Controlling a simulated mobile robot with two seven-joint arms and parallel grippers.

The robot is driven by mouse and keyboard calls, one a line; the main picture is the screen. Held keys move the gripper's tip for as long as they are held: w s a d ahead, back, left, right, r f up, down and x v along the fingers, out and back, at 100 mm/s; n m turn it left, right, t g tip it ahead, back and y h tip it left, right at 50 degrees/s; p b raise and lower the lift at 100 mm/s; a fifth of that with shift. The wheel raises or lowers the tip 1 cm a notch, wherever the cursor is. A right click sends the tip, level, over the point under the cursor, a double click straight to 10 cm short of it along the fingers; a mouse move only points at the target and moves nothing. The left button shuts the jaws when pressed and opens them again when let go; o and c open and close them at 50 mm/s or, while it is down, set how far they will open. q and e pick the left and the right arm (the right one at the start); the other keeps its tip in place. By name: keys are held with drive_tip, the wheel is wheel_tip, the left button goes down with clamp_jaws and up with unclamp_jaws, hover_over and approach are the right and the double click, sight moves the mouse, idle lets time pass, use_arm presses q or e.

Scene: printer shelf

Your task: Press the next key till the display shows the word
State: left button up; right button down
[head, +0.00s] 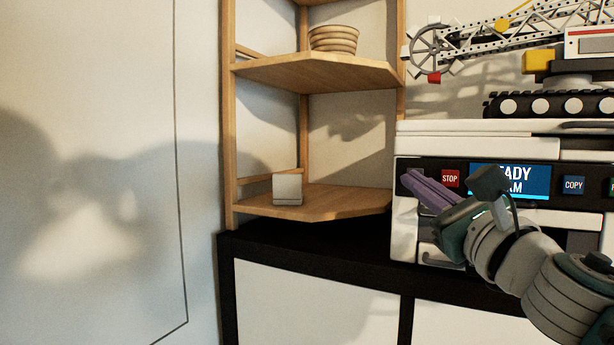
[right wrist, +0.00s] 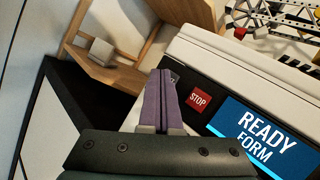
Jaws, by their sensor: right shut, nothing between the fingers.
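The printer (head: 420,143) has a dark front panel with a blue display (head: 540,180). In the right wrist view the display (right wrist: 262,138) reads "READY FORM"; in the head view my right gripper hides part of it. My right gripper (head: 408,178) has purple fingers, shut and empty, with the tips at the left end of the panel, left of the red STOP key (head: 450,178). In the right wrist view the fingertips (right wrist: 165,74) cover most of that spot, so the next key cannot be made out, nor can contact. My left gripper is out of view.
A blue COPY key (head: 573,185) is right of the display, with a green key (head: 612,188) at the picture edge. A toy crane (head: 550,95) stands on the printer.

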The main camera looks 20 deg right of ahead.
idle(0.4)
drive_tip(key=shift+s+a, duration=0.5)
drive_tip(key=shift+a, duration=0.05)
drive_tip(key=s+a, duration=0.3)
drive_tip(key=shift+s+a+p, duration=0.15)
drive_tip(key=shift+a+p, duration=0.25)
idle(0.9)
